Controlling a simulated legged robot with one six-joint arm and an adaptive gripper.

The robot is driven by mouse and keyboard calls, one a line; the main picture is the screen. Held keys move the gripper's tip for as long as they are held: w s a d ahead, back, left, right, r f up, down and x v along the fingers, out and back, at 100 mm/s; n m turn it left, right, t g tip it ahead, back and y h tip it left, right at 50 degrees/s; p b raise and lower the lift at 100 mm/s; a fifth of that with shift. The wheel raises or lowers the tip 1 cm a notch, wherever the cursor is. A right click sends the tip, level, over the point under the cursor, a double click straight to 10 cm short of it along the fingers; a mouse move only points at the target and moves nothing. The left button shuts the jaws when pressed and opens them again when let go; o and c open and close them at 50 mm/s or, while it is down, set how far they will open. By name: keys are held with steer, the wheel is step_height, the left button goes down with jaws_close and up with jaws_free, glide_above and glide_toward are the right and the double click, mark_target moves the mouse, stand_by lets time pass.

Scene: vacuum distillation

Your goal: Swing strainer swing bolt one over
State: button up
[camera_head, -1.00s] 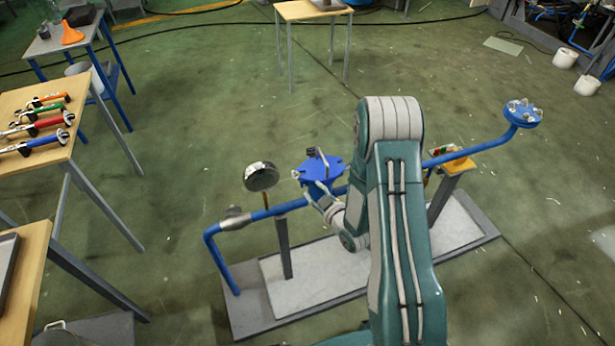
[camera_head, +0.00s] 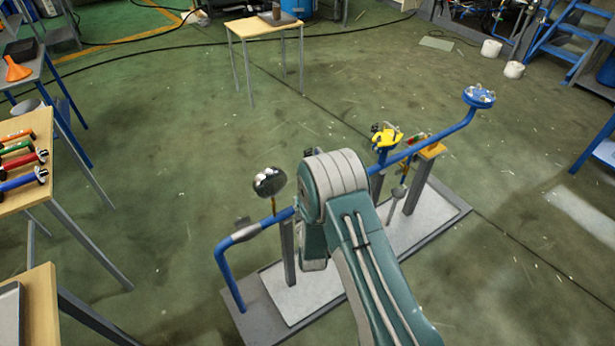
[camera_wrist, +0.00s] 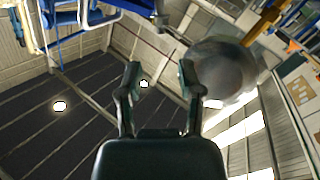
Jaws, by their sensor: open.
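The strainer and its swing bolts are hidden behind my arm in the head view. The blue pipe (camera_head: 434,132) of the rig shows on either side of the arm. My gripper (camera_wrist: 160,68) is open and empty in the wrist view, fingers apart, facing up toward the roof. The head view does not show the fingers. A blue part (camera_wrist: 135,6) with a small metal piece beside it crosses the wrist view's top edge. I cannot tell whether it is part of the strainer.
A round gauge (camera_head: 268,181) stands left of my arm. A yellow valve handle (camera_head: 386,138) and a blue flange (camera_head: 479,96) are to the right. A rounded grey object (camera_wrist: 225,70) fills the wrist view's right side. Floor around the rig is open.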

steer(key=w, duration=0.3)
steer(key=w+a, duration=0.1)
steer(key=w, duration=0.3)
steer(key=w+a, duration=0.1)
steer(key=w, duration=0.2)
steer(key=shift+w, duration=0.2)
steer(key=shift+d, duration=0.2)
steer(key=shift+a, duration=0.2)
jaws_close()
